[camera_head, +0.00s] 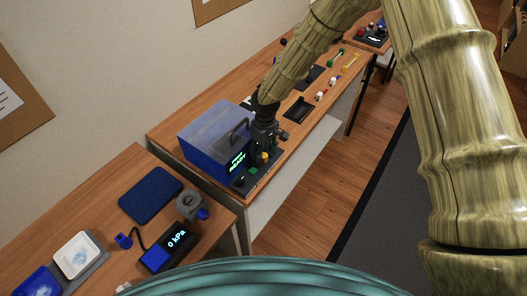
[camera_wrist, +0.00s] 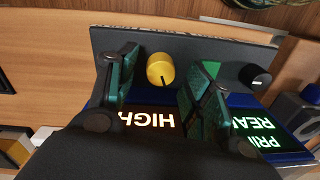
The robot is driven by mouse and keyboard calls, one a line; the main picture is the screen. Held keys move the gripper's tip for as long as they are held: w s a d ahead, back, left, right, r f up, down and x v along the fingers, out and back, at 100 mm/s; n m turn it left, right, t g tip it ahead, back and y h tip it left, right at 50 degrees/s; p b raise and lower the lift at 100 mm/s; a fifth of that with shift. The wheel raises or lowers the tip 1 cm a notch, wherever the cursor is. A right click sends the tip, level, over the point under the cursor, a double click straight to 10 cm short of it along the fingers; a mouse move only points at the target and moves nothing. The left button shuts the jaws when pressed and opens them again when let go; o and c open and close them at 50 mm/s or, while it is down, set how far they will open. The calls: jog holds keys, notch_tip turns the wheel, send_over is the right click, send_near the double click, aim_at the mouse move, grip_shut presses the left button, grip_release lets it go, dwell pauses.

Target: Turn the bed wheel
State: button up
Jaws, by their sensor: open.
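A yellow round knob (camera_wrist: 160,69) with a dark pointer line sits on a dark panel strip (camera_wrist: 215,50) at the front of a blue box-shaped machine (camera_head: 212,138). It also shows small in the head view (camera_head: 264,157). A black knob (camera_wrist: 255,76) is on the same strip, to the right in the wrist view. I cannot tell for sure which of the two is the bed wheel. My gripper (camera_wrist: 164,82) is open, its green-padded fingers on either side of the yellow knob with gaps visible. In the head view my gripper (camera_head: 259,150) reaches down at the machine's front.
Lit displays read "HIGH" (camera_wrist: 147,118) and, partly covered, "READY" (camera_head: 237,167). The machine has a grey handle (camera_head: 236,131). A nearer table holds a blue pad (camera_head: 150,194) and a "0 kPa" gauge (camera_head: 170,246). A black tray (camera_head: 299,109) lies beyond the machine.

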jog(key=shift+f, duration=0.55)
jog(key=c, duration=1.1)
jog(key=shift+o, duration=0.2)
jog(key=shift+n, duration=1.5)
